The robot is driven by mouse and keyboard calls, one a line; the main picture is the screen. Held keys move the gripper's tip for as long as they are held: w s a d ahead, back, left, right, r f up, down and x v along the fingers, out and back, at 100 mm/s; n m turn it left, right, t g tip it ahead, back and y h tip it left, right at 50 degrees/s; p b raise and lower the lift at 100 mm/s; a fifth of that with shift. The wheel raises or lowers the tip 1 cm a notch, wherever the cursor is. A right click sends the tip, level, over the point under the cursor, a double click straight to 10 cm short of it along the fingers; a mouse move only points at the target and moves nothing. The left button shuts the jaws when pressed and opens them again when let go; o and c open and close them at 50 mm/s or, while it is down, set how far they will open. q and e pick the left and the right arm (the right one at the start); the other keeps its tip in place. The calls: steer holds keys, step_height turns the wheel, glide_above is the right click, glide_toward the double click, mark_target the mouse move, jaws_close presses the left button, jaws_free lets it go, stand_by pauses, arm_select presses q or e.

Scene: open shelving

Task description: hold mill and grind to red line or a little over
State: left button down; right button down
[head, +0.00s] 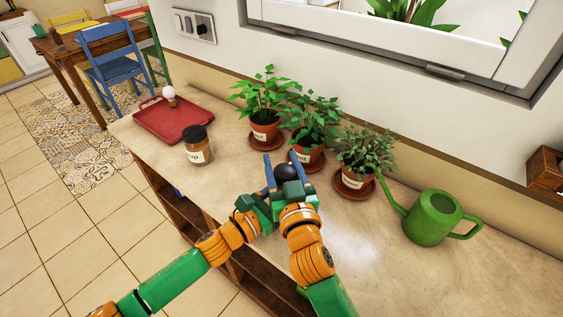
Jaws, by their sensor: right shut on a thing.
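A dark round knob, seemingly the top of the mill (285,172), shows between blue fingers at the middle of the shelf top. My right gripper (284,178) is shut on the mill, with a finger on each side of the knob. My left gripper (262,208) is close against the right one, low and to its left. Its fingers are mostly hidden, so I cannot tell its state. The mill's body is hidden by my grippers. A glass jar (197,150) with a dark lid, brownish contents and a pale label stands to the left, apart from both grippers. I can make out no red line.
A red tray (158,128) with a small white-topped object (169,94) lies at the far left. Potted plants (265,132) on saucers stand close behind the grippers. A green watering can (430,220) is at right. The shelf's front right area is clear.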

steer(key=shift+c, duration=1.1)
jaws_free()
steer(key=v, duration=1.2)
steer(key=shift+r, duration=0.1)
